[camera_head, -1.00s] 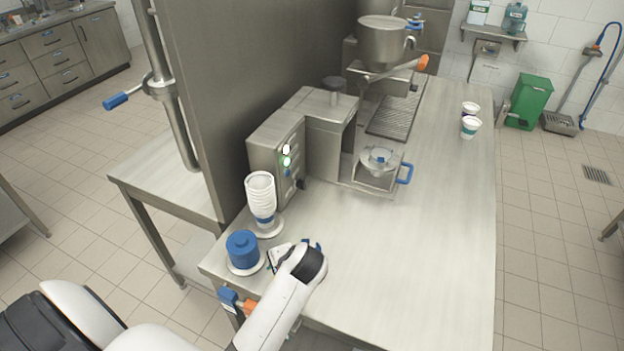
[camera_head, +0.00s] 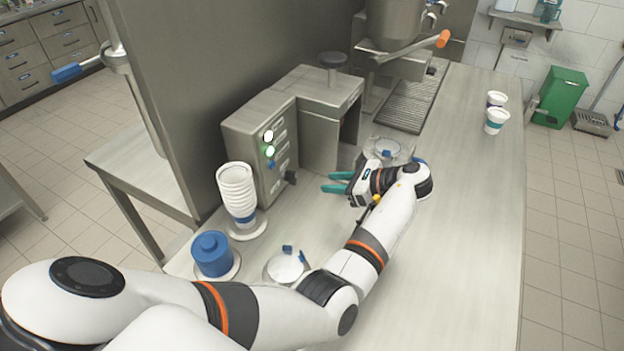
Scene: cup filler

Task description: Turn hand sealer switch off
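The hand sealer (camera_head: 325,115) is a grey metal machine on the table, left of centre. Its control box (camera_head: 245,150) has a lit white lamp (camera_head: 268,136), a lit green lamp (camera_head: 270,151) and a small blue switch (camera_head: 271,165) below them. A black knob (camera_head: 291,177) is lower on the box. My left gripper (camera_head: 328,182) is right of the control box, with its two teal fingers pointing left toward it. The fingers are apart and empty, and I see a gap between them and the box. My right gripper is out of view.
A stack of white cups (camera_head: 236,188) and a blue container (camera_head: 212,254) stand at the front left, near a small round dish (camera_head: 286,267). My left arm partly covers a clear fixture (camera_head: 392,148). Two cups stand at the far right; the right side of the table (camera_head: 465,200) is clear.

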